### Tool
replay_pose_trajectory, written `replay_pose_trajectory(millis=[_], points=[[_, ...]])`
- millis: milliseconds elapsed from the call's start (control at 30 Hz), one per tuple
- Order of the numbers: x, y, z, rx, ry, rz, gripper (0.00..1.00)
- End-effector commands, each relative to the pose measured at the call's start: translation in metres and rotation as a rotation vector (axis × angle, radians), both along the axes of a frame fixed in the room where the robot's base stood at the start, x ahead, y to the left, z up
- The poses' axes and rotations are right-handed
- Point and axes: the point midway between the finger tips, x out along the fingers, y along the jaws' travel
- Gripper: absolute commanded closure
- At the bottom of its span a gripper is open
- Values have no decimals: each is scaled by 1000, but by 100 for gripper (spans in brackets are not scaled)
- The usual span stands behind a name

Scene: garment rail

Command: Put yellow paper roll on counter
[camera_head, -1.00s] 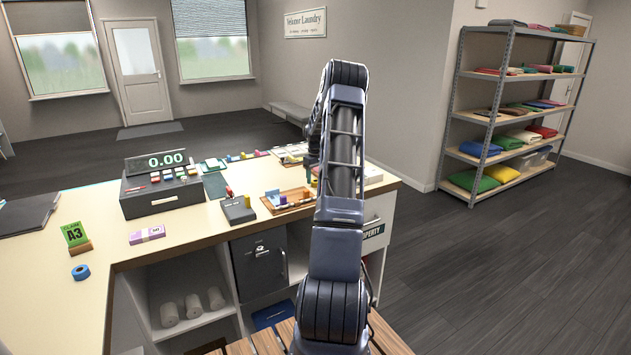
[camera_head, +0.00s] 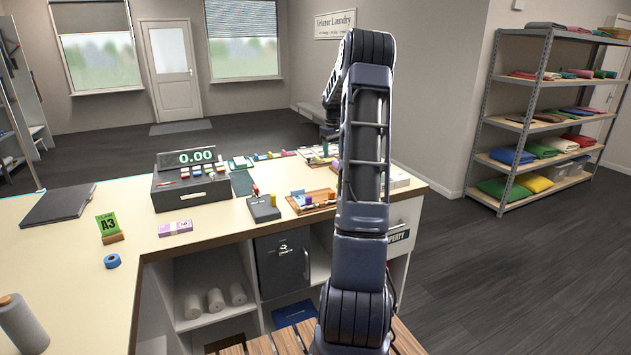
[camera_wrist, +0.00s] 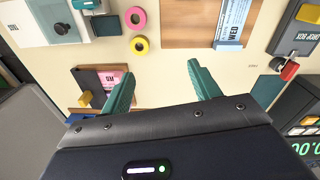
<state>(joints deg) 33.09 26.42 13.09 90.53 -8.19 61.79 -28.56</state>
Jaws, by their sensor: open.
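A small yellow ring-shaped roll (camera_wrist: 139,44) lies on the pale counter (camera_wrist: 185,62) in the wrist view, just below a pink roll (camera_wrist: 136,18). I take it as the yellow paper roll; I cannot pick it out in the head view. My gripper (camera_wrist: 160,78) is open and empty, with its two green fingers apart. The yellow roll shows beyond the fingertips, a little left of the middle between them. In the head view the L-shaped counter (camera_head: 75,243) runs across the left and middle, and my arm hides part of its right end.
A grey spool (camera_head: 20,325) is at lower left. The counter's left stretch has bare room.

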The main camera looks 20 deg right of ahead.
Motion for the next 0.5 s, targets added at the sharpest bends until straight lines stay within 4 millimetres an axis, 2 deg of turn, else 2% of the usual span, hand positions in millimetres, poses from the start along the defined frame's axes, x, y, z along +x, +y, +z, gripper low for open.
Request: replay_pose_trajectory(millis=[33, 200, 500], points=[[-9, 18, 16, -11, -10, 1, 38], [-42, 67, 55, -39, -41, -10, 38], [-113, 145, 108, -66, -102, -39, 38]])
